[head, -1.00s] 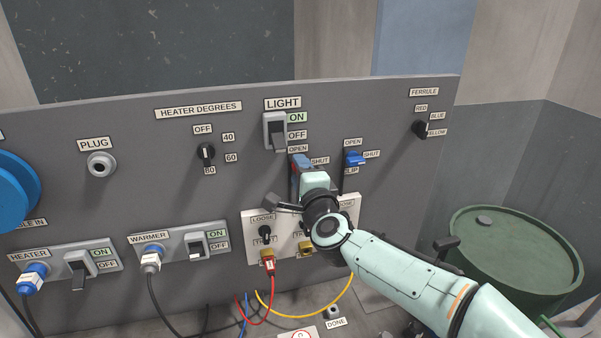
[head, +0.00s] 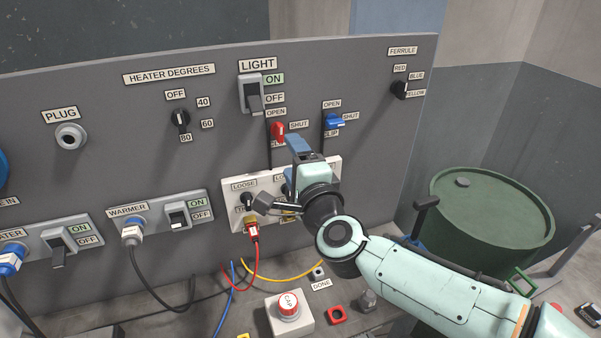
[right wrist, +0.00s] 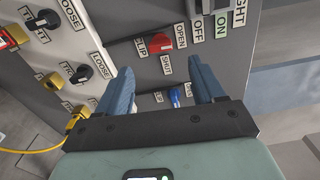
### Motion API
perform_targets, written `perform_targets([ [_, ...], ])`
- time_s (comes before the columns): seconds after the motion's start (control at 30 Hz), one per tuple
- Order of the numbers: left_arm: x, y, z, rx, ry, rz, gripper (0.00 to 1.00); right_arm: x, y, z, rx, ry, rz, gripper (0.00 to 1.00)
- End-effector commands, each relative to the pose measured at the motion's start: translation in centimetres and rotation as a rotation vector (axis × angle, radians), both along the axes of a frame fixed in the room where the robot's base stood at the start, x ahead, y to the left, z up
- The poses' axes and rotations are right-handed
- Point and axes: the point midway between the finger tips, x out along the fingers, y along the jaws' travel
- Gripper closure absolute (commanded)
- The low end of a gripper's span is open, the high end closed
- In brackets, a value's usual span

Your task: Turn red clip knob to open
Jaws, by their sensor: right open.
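The red clip knob (head: 278,130) is on the grey panel, with OPEN above it, SHUT to its right and a partly hidden label below. It stands upright, in line with OPEN. It also shows in the right wrist view (right wrist: 168,40), where its long axis runs between CLIP and OPEN. My right gripper (head: 290,166) is below the knob and apart from it. In the right wrist view its blue fingers (right wrist: 160,72) are spread with nothing between them. My left gripper is not in view.
A blue knob (head: 335,121), lined up with SHUT, is right of the red one. The light switch (head: 251,95) is above. A white plate (head: 232,193) with black knobs and cables is below, partly hidden by my gripper. A green drum (head: 490,215) stands at the right.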

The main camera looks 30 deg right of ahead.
Motion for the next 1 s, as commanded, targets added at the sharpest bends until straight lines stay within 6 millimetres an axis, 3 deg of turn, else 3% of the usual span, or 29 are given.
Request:
perform_targets([
  [0.1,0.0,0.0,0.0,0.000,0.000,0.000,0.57,-2.0,0.4,0.1,-0.001,-0.002,-0.001,0.32],
  [0.3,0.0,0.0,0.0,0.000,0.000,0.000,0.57,-3.6,0.8,0.0,0.000,0.000,-0.001,0.32],
  [1.0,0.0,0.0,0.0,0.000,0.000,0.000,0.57,-3.7,0.9,0.0,0.000,0.000,0.000,0.32],
])
